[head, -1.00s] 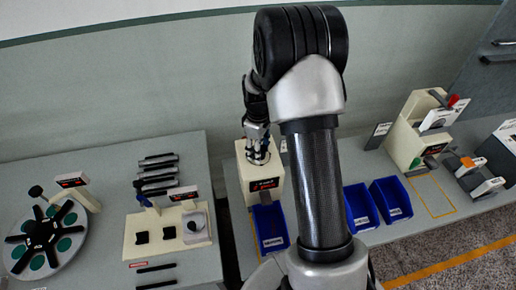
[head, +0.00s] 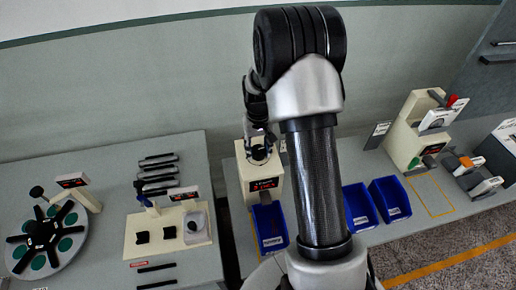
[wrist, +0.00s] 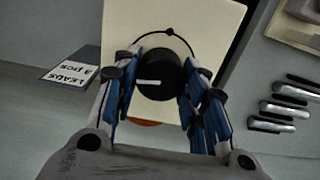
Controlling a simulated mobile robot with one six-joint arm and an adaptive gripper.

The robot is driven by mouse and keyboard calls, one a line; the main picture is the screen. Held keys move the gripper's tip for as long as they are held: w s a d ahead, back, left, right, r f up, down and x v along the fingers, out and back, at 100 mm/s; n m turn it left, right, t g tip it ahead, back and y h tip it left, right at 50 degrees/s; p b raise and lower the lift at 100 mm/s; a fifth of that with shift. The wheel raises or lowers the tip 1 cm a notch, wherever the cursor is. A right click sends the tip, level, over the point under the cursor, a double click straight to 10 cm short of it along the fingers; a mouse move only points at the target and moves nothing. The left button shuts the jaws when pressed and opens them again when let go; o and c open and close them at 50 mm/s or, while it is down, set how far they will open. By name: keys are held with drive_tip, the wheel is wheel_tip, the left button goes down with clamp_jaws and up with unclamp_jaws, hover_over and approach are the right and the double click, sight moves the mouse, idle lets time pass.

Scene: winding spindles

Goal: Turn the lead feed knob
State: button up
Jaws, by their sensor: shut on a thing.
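The lead feed knob (wrist: 160,76) is a round black knob with a white pointer mark. In the wrist view it sits on top of a cream box (wrist: 218,30), and the white mark points left. A thin black arc with a dot at its top is drawn around the knob. My gripper (wrist: 158,92) has its blue-padded fingers on both sides of the knob and is shut on it. In the head view my gripper (head: 258,142) is over the cream box (head: 262,184), whose front has a red-lit display. The fingers hide most of the knob there.
A blue bin (head: 270,226) stands in front of the box. Two more blue bins (head: 361,207) stand to the right. A sign reading "LEADS 3 pcs" (wrist: 70,70) is beside the box. A left table holds a round disc (head: 44,240) and several dark bars (head: 158,176).

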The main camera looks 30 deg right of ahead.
sight(258, 149)
drive_tip(key=shift+m, duration=0.8)
drive_tip(key=o, duration=1.1)
drive_tip(key=shift+c, duration=0.2)
wheel_tip(258, 149, up, 12)
